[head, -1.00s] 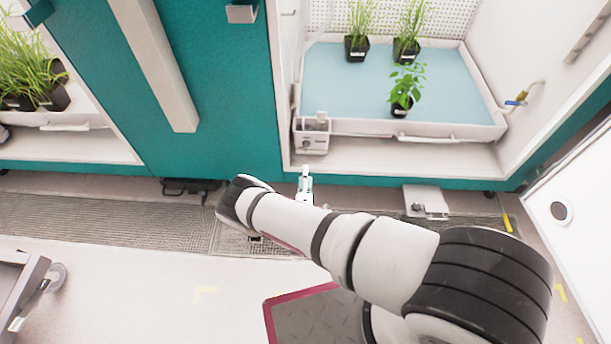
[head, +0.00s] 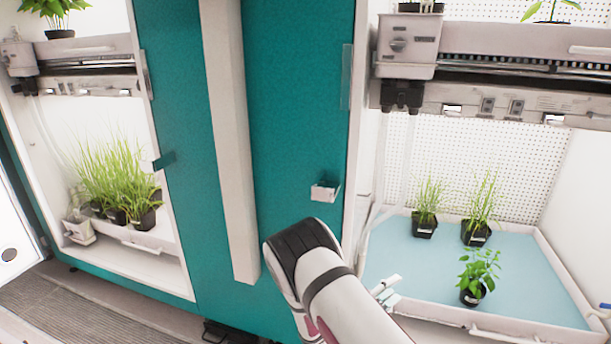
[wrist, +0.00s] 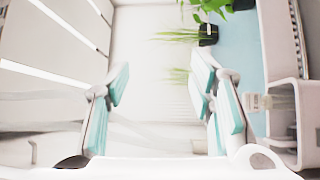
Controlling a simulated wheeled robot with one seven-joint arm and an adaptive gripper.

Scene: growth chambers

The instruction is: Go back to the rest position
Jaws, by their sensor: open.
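My arm reaches up from the bottom of the head view, its black-banded elbow in front of the teal panel between two growth chambers. My gripper (head: 385,291) shows only in part, small and pale, in front of the left edge of the right chamber's blue-lined tray (head: 545,302). In the wrist view my gripper (wrist: 160,95) is open, its teal-padded fingers wide apart with nothing between them. The wrist view shows the potted plants (wrist: 208,34) past the right finger.
Two grass pots (head: 425,226) and a leafy plant (head: 471,293) stand in the right tray. A shelf unit (head: 490,75) hangs above. A left chamber holds grass pots (head: 115,215). A pale vertical bar (head: 228,150) and a small bracket (head: 325,191) stick out from the teal panel.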

